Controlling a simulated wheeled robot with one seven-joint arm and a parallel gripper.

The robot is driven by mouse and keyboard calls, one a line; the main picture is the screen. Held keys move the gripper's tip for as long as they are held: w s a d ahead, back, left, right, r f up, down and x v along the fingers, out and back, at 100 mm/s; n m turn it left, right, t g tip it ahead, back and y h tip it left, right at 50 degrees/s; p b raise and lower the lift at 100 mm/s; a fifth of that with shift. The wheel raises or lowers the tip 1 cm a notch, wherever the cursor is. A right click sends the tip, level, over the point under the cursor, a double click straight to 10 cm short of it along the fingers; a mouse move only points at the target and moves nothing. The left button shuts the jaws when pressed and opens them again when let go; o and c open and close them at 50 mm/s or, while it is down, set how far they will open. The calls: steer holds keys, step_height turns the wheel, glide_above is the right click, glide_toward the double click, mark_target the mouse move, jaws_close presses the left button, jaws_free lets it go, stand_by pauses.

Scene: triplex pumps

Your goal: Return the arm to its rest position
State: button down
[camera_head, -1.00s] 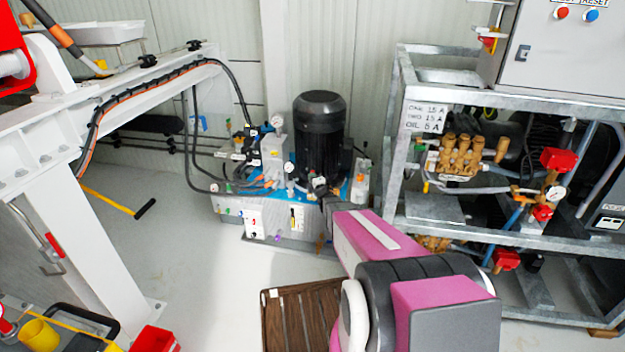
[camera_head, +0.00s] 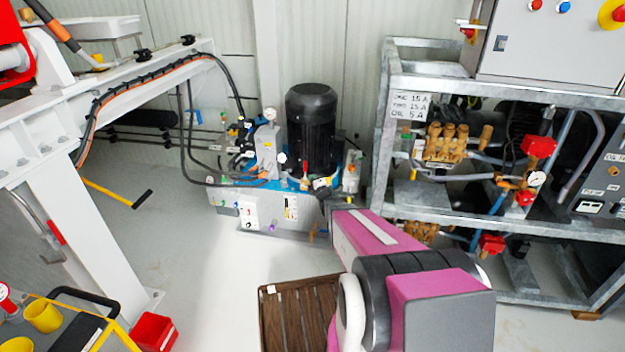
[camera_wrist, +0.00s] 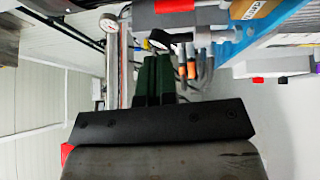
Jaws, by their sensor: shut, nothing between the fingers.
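My arm (camera_head: 420,290), with pink and grey links, reaches up from the bottom right of the head view toward the hydraulic unit. Its far end is in front of the unit's lower right side, and my gripper cannot be made out clearly there. In the wrist view, my gripper (camera_wrist: 155,62) shows as two dark green fingers close together on a black mount. They are shut with nothing between them. The gap between fingers and hoses cannot be judged.
The hydraulic unit (camera_head: 270,222) carries a black motor (camera_head: 312,125). A galvanised pump rack (camera_head: 384,150) stands to the right, a white steel frame (camera_head: 65,215) to the left. A slatted brown platform (camera_head: 300,315) lies beside my arm. Open floor (camera_head: 200,275) shows between frame and platform.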

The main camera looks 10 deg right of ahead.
steer(key=s+a+r+m+g+h, duration=0.1)
steer(key=s+r+m+g+h, duration=0.1)
steer(key=s+m+g, duration=0.7)
steer(key=s+a+r+m+g+h, duration=0.2)
steer(key=s+m+g, duration=0.7)
steer(key=s, duration=1.3)
steer(key=r+m, duration=0.1)
steer(key=m, duration=0.1)
steer(key=shift+s+a+r+m, duration=0.15)
steer(key=shift+r+m, duration=0.25)
